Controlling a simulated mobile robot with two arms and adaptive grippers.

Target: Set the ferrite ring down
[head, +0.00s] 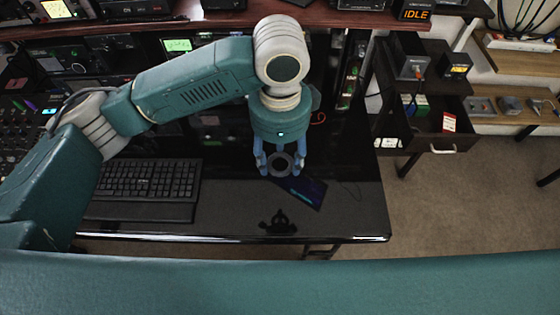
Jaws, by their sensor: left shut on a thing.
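A dark grey ferrite ring (281,165) shows between the blue fingers of my left gripper (280,168). The gripper points down and is shut on the ring above the black glossy desk (335,215). The ring's hole faces the camera. Below it on the desk is a dark reflection of the gripper. I cannot tell exactly how high the ring is held. My right gripper is not in view.
A black keyboard (148,180) lies left of the gripper. A dark flat object with a blue mark (305,192) lies just below the ring. Radio gear lines the back. An open drawer (440,138) stands to the right. The front right of the desk is clear.

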